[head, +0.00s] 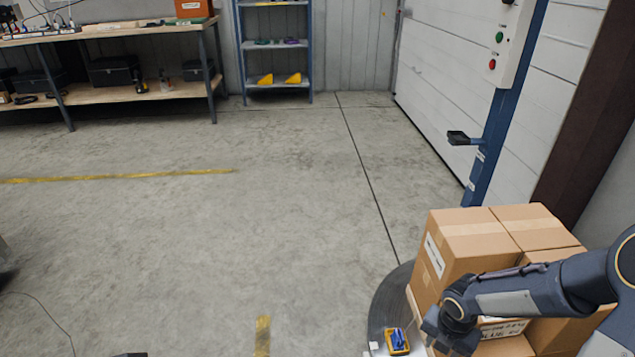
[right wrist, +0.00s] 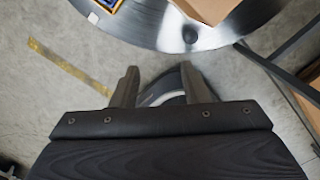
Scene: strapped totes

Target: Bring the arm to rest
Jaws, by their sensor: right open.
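My right arm (head: 525,293) reaches in from the right in the head view, in front of the stacked cartons. Its gripper (head: 447,338) points down near the front of the stack, and its fingertips are hard to make out there. In the right wrist view the right gripper (right wrist: 160,85) is open, with its two fingers apart and nothing held between them. Floor and a dark curved part with a pale band show behind the fingers. My left gripper is not recognisable in either view.
Cardboard cartons (head: 463,242) stand on a dark round turntable (head: 385,306), beside a blue mast (head: 493,150). A yellow-and-blue item (head: 397,341) lies near the stack's front corner. A workbench (head: 130,96) and shelf rack (head: 275,50) stand at the back. The middle floor is clear.

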